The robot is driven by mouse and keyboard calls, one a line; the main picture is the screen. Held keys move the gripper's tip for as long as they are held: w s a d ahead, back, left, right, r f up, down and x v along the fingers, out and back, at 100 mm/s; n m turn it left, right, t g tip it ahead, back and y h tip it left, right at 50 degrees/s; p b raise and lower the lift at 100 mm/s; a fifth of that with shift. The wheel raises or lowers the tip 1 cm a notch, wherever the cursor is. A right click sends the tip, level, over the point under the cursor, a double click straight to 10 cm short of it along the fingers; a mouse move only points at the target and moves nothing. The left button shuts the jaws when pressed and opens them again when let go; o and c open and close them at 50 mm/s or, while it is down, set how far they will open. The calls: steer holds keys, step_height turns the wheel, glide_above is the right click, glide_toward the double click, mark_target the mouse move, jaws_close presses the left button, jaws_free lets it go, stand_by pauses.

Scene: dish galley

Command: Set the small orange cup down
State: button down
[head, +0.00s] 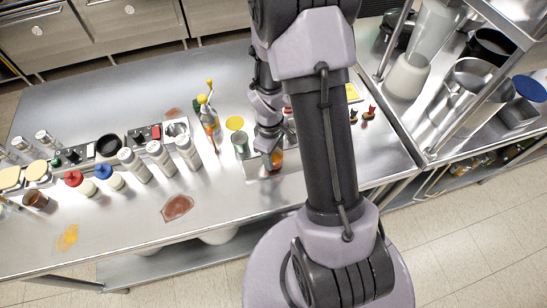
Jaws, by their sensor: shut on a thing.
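The small orange cup (278,156) shows in the head view as a small orange patch at the end of my arm, over the steel counter (235,200). My gripper (271,166) points down there and is shut on the cup. The gripper and arm hide much of the cup. I cannot tell whether its base touches the counter.
A green-sided can (240,142) and a yellow disc (235,123) are just left of my gripper. A reddish stain (177,208) marks the counter. The front middle is clear.

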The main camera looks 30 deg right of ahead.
steer(key=shift+f, duration=0.45)
steer(key=c, duration=0.6)
jaws_free()
